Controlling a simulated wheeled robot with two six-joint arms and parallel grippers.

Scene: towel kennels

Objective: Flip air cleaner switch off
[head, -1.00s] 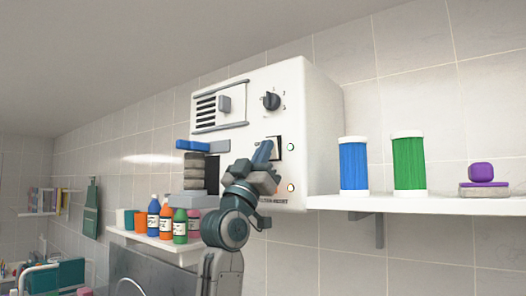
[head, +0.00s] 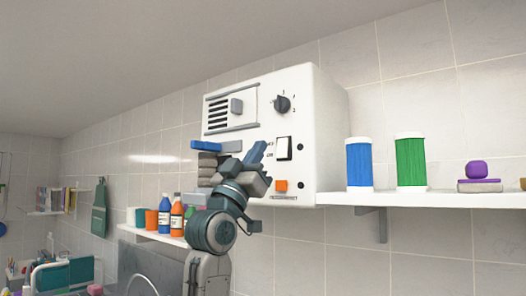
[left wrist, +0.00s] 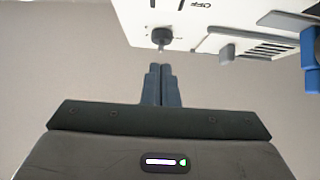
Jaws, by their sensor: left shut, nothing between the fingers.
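The air cleaner (head: 312,95) is a white box on the wall shelf, with a dark knob (head: 283,104) and a vent grille on its front. Its white rocker switch (head: 283,148) in a dark frame is in plain view below the knob. Two small indicator spots right of the switch are dark. My left gripper (head: 257,151) is shut and empty, just left of the switch and apart from it in the picture. In the left wrist view its fingers (left wrist: 161,85) are together below the knob (left wrist: 160,38). My right gripper is not in view.
An orange button (head: 281,186) is low on the cleaner's front. A stack of grey folded items with a blue piece (head: 206,146) on top stands left of it. Blue (head: 359,165) and green (head: 410,162) cylinders stand on the shelf (head: 440,199) at right. Bottles stand lower left.

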